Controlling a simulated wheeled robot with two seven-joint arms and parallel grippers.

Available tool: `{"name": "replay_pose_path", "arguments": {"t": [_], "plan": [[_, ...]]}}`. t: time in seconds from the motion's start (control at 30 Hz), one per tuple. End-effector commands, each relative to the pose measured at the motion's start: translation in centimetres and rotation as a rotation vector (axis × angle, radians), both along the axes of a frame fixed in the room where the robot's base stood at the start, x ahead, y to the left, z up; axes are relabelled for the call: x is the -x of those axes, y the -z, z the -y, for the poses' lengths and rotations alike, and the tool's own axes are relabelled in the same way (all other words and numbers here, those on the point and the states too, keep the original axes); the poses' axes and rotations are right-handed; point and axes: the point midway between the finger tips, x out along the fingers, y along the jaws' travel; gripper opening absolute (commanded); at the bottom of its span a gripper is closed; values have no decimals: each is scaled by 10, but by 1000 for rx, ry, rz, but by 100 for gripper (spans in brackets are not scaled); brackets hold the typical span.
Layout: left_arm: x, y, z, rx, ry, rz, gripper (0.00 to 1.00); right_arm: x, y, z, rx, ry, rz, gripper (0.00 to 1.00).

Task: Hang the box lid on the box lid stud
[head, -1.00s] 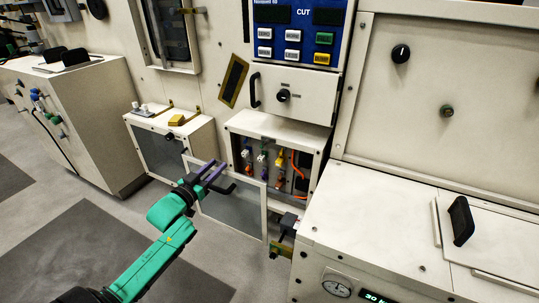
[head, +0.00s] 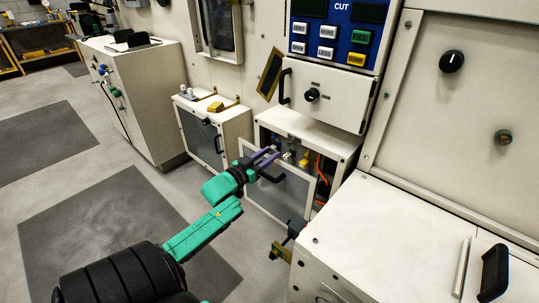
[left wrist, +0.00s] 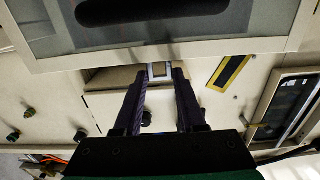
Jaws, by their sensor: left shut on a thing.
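The box lid (head: 293,191) is a pale frame around a grey see-through pane, with a dark handle (head: 271,178). It is held upright in front of the open box (head: 312,136) and hides the lower part of its opening. My left gripper (head: 268,158), with purple fingers, is shut at the lid's upper edge. In the left wrist view the lid (left wrist: 170,50) fills the top, and a small pale tab (left wrist: 160,71) shows between the fingertips. A small round knob (head: 503,137) sticks out of the right panel; I cannot tell whether it is the lid stud. My right gripper is out of view.
A closed box (head: 214,128) with a yellow block on top stands left of the open one. A pale bench (head: 400,240) juts out at the lower right, beside a dark and brass fitting (head: 283,246). The floor at the left is clear.

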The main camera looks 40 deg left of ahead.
Motion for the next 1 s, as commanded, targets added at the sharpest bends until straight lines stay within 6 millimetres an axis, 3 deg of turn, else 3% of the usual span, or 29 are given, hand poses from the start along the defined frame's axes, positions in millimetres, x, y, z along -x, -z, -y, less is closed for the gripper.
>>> {"name": "replay_pose_path", "arguments": {"t": [0.23, 0.57, 0.73, 1.0], "plan": [[-2, -4, 0, -1, -1, 5, 0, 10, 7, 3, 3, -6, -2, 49], [-30, -2, -1, -3, -1, 6, 0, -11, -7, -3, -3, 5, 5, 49], [-47, 0, -1, -1, 0, 6, 0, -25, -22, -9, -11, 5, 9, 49], [-57, -3, -1, -2, -1, 4, 0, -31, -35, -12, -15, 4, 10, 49]]}}
